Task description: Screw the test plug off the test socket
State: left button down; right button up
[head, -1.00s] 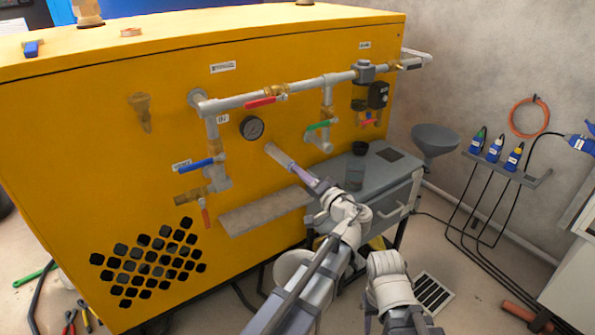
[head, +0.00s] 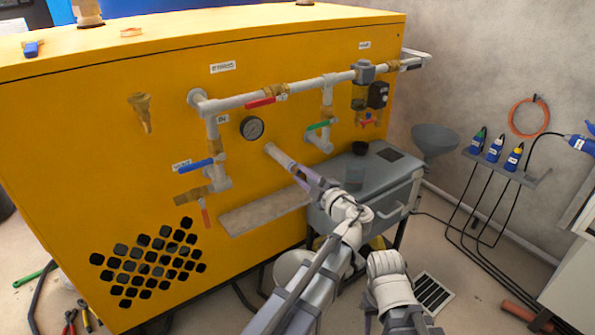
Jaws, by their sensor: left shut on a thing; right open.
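The test socket (head: 279,157) is a pale pipe stub sticking out of the yellow tank's front face, left of the grey cabinet. My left gripper (head: 300,172) points along the stub and is shut at its outer end. The test plug there is largely hidden between the fingers, so I cannot tell how far it sits in the socket. My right gripper (head: 400,318) is open and empty, low in the picture and partly cut off by the bottom edge.
The yellow tank (head: 90,150) carries pipes, a red-handled valve (head: 262,103), a green-handled valve (head: 319,125) and a gauge (head: 252,128). A grey ledge (head: 262,212) juts out below the socket. The grey cabinet (head: 385,172) stands close on the right.

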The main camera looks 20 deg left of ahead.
pick_arm(q)
jog(key=shift+n, duration=0.5)
jog(key=c, duration=0.6)
grip_release()
